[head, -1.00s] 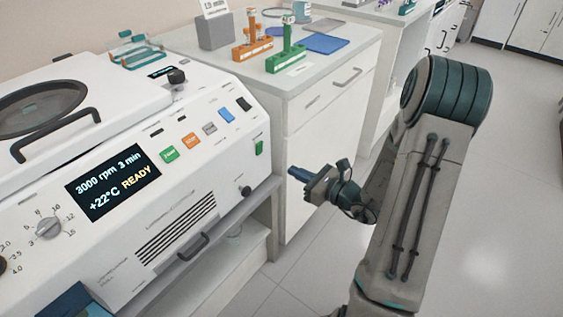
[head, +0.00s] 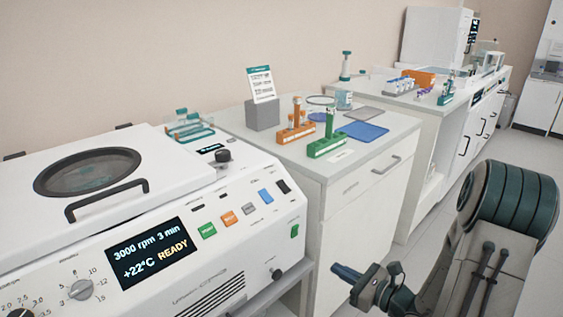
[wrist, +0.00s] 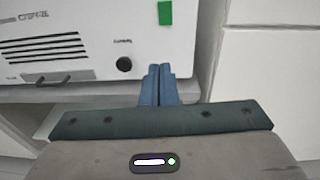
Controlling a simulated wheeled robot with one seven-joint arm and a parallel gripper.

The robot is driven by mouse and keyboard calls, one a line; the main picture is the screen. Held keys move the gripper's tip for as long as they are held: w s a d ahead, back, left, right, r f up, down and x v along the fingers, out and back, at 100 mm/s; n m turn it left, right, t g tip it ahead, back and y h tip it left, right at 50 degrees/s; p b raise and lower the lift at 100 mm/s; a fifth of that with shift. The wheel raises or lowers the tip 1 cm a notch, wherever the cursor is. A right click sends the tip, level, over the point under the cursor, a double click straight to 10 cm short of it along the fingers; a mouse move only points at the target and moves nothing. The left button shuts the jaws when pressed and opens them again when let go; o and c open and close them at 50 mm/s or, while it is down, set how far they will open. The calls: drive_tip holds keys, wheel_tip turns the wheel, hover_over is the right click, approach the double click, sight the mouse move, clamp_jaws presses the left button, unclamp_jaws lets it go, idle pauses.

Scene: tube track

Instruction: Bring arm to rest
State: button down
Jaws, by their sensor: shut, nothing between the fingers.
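My gripper (head: 345,273) is at the lower middle right of the head view, in front of the white cabinet and to the right of the centrifuge. Its blue fingers point left. In the wrist view the fingers (wrist: 160,85) are pressed together with nothing between them. My arm is bent, its large ribbed joint at the right of the head view. The fingers appear apart from the centrifuge front and the cabinet.
The white centrifuge (head: 225,236) stands at left, lid closed, its screen (head: 150,252) reading "3000 rpm 3 min +22°C READY". The cabinet (head: 345,215) bears an orange rack (head: 294,133), a green rack (head: 326,146) and a blue mat (head: 363,131). Open floor lies at right.

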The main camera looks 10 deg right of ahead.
drive_tip(key=s+a+r+n+g+h+p, duration=0.1)
drive_tip(key=s+a+r+n+g+p, duration=0.8)
drive_tip(key=s+a+r+n+g, duration=0.55)
drive_tip(key=s+d+r+n+t+h+p, duration=0.1)
drive_tip(key=d+r+n+t+h+p, duration=0.1)
drive_tip(key=d+r+n+h+p, duration=0.2)
drive_tip(key=s+d+r+n+t+h+p, duration=0.1)
drive_tip(key=d+r+n+t+h+p, duration=0.1)
drive_tip(key=r+n+h, duration=0.4)
wheel_tip(320, 180, up, 4)
drive_tip(key=d+n+p, duration=0.1)
drive_tip(key=d+n, duration=0.1)
drive_tip(key=n, duration=0.1)
drive_tip(key=shift+s+d+p, duration=0.3)
drive_tip(key=shift+s+p, duration=0.05)
drive_tip(key=shift+s, duration=0.05)
drive_tip(key=shift+a+r, duration=0.1)
